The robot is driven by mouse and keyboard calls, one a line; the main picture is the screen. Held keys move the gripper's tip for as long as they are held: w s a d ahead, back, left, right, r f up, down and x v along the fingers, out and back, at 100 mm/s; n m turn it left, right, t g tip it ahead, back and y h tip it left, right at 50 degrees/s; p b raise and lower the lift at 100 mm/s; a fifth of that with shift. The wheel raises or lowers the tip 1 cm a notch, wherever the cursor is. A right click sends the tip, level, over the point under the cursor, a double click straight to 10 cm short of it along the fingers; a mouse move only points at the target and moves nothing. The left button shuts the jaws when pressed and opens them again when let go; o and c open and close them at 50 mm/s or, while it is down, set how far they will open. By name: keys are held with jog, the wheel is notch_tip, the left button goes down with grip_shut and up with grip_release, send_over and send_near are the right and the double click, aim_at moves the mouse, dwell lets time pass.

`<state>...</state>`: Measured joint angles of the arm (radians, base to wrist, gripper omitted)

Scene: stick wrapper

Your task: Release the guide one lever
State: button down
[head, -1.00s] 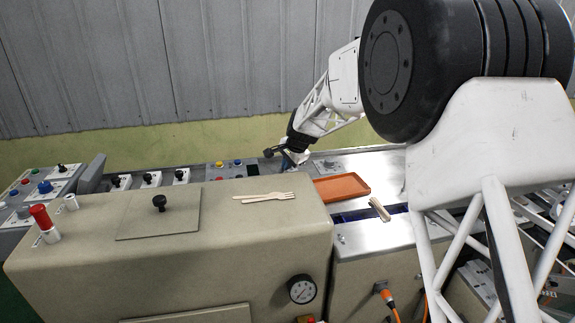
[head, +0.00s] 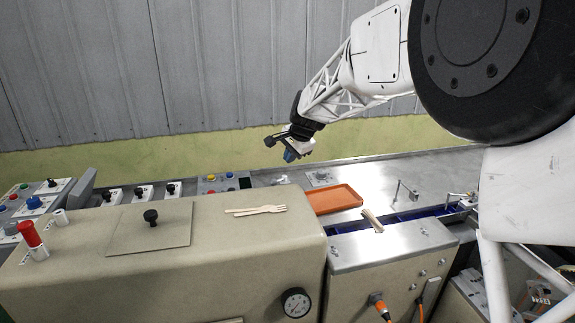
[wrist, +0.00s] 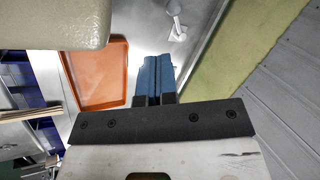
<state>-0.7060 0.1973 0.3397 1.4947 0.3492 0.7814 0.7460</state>
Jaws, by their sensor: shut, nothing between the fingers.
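My gripper (head: 291,156) hangs above the back of the metal table, its blue fingers pressed together and empty. The blue fingers also show in the wrist view (wrist: 158,75). A small pale metal lever on a plate (head: 322,178) sits on the table just right of and below my gripper. A pale lever (wrist: 175,28) shows beyond the fingertips in the wrist view, apart from them. Another upright metal lever (head: 402,190) stands on the table farther right, by the blue channel. No label is readable, so I cannot tell which lever is guide one.
An orange tray (head: 333,200) lies in front of the small lever. A bundle of sticks (head: 372,220) sits at the blue channel (head: 410,215). A wooden fork (head: 256,210) lies on the beige housing (head: 260,245). Black-knobbed controls (head: 140,193) are at left; a wall stands behind.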

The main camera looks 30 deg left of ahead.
jog(key=shift+s+d+r, duration=0.1)
jog(key=shift+d+r, duration=0.15)
jog(key=shift+r, duration=0.3)
jog(key=shift+d, duration=0.1)
jog(key=s+d+r+h, duration=0.1)
jog(key=s+d+r, duration=0.2)
jog(key=d, duration=1)
jog(key=s+d+r+n+t, duration=0.1)
jog(key=s+d+r, duration=0.15)
jog(key=d, duration=0.95)
jog(key=s+d+r+h, duration=0.15)
jog(key=s+d, duration=0.25)
jog(key=d, duration=0.9)
jog(key=s+d+f+h, duration=0.1)
jog(key=s+d+f, duration=0.2)
jog(key=s+d, duration=0.9)
jog(key=s+d+f+n+h, duration=0.1)
jog(key=s+d+f, duration=0.2)
jog(key=s+d, duration=0.9)
jog(key=s, duration=0.4)
jog(key=shift+d+f+n, duration=0.3)
jog(key=shift+d+f, duration=0.1)
